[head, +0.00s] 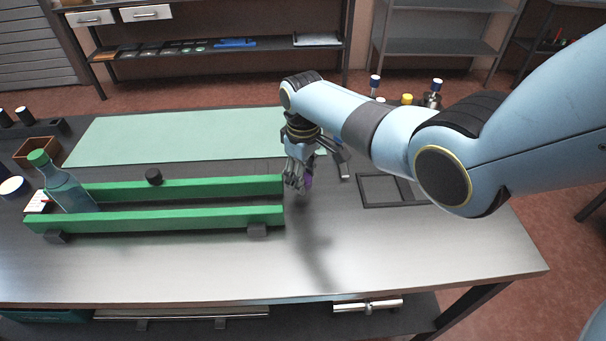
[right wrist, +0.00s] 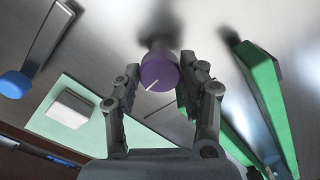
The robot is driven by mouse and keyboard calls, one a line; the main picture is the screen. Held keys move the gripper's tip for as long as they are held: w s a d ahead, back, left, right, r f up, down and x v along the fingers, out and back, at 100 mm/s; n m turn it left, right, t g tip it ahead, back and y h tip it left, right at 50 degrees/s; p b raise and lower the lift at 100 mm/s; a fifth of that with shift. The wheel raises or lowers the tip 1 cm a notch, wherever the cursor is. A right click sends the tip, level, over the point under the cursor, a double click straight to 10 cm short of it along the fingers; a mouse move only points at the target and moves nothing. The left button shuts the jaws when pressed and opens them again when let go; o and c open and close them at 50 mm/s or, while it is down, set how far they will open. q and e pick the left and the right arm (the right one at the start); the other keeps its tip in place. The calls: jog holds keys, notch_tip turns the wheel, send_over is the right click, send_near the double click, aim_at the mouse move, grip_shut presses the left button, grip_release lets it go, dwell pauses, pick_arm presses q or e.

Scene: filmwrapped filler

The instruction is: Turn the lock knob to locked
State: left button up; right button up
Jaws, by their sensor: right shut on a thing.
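The purple lock knob (right wrist: 158,70) shows in the right wrist view, with a white pointer line on its face running toward the lower left. In the head view only a small purple part of the knob (head: 309,180) shows below my right gripper (head: 298,182). The right gripper's two fingers (right wrist: 166,78) stand on either side of the knob and are shut on it. The knob's base is mostly hidden, and I see no lock marking. My left gripper is not in view.
A green rail frame (head: 180,218) with a tilted bottle (head: 68,188) lies left of the gripper. A lever with a blue end (right wrist: 14,84) stands near the knob. A dark square frame (head: 366,192) lies to the right. The table front (head: 400,255) is clear.

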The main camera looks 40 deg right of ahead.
jog(key=shift+m, duration=0.6)
jog(key=o, duration=1.2)
jog(key=shift+r, duration=0.1)
notch_tip(320, 180, up, 12)
jog(key=shift+f, duration=0.1)
